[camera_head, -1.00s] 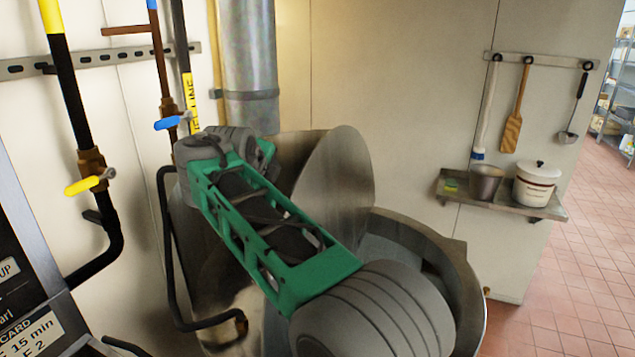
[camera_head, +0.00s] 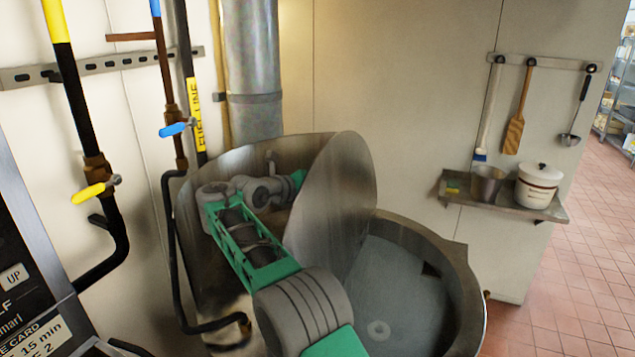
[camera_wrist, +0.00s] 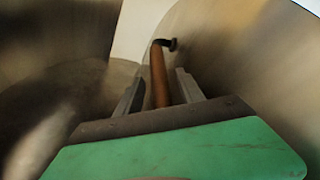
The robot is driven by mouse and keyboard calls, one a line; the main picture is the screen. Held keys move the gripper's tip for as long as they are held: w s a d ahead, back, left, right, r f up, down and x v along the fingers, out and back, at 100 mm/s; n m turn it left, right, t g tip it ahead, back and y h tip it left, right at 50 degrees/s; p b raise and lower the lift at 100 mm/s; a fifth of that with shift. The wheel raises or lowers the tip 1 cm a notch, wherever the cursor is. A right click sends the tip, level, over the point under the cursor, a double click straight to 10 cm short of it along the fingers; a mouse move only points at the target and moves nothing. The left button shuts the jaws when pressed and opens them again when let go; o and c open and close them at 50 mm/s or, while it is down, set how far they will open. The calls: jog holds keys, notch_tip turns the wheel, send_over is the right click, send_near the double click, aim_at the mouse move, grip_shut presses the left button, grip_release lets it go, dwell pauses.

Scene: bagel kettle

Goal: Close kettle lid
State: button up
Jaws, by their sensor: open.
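The large metal kettle (camera_head: 470,290) is open on its right side in the head view, with its inside showing. A steel lid panel (camera_head: 338,200) stands tilted up, near upright, over its middle. In the wrist view a brown bar-shaped handle (camera_wrist: 158,78) on a dark mount stands between the fingers of my gripper (camera_wrist: 160,76). The fingers are open, one on each side of the handle; I cannot tell whether either touches it. A metal surface fills the wrist view's right side. In the head view my fingers are hidden behind the raised panel.
Behind the kettle is a tall metal duct (camera_head: 250,70). Pipes with a yellow valve handle (camera_head: 88,193) and a blue one (camera_head: 173,129) run at left. A wall shelf (camera_head: 500,197) at right holds a pot and a white crock. Floor at far right is clear.

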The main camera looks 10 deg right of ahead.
jog(key=shift+c, duration=0.3)
grip_shut()
dwell(1.1)
